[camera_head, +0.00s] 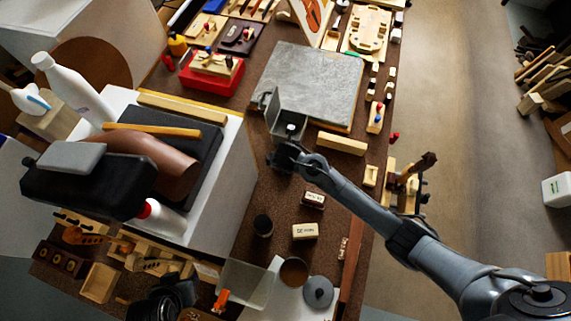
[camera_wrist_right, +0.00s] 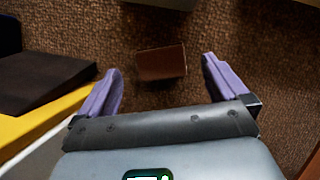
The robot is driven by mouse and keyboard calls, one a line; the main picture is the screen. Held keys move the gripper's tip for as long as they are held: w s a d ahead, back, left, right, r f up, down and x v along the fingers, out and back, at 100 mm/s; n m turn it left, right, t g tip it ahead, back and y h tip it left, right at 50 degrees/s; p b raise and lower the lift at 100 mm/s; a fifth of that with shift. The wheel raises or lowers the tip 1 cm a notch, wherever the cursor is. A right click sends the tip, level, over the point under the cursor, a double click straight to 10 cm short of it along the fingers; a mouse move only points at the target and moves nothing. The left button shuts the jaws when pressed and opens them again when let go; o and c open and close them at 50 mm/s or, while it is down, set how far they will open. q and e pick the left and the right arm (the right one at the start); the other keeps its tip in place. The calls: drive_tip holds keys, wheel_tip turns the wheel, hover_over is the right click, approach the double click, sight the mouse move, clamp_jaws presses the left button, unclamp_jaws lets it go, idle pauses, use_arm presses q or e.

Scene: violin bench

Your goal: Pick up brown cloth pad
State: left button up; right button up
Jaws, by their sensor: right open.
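The brown cloth pad (camera_wrist_right: 161,63) looks like a small dark reddish-brown rectangle lying on the brown bench top in the right wrist view. My right gripper (camera_wrist_right: 160,80) is open and empty, with one purple-grey finger on each side of the pad in that view. The pad appears between and slightly beyond the fingertips, with gaps on both sides; the height gap is hard to tell. In the head view, my right gripper (camera_head: 279,115) is over the bench by the grey slab's near-left corner, and I cannot make out the pad there. My left gripper is not seen.
The grey slab (camera_head: 312,80) lies beyond the gripper. A white box with a yellow edge (camera_wrist_right: 45,125) and black pad (camera_wrist_right: 35,82) stands to the left. A wooden block (camera_head: 341,144) lies to the right. Bench below the gripper (camera_head: 262,185) is mostly clear.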

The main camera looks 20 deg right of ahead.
drive_tip(key=x, duration=0.2)
drive_tip(key=b+x, duration=0.1)
drive_tip(key=shift+s+f, duration=0.2)
drive_tip(key=shift+f, duration=0.1)
drive_tip(key=shift+w+f, duration=0.3)
drive_tip(key=shift+f, duration=0.3)
drive_tip(key=shift+c, duration=0.8)
drive_tip(key=c, duration=0.9)
drive_tip(key=shift+r, duration=0.15)
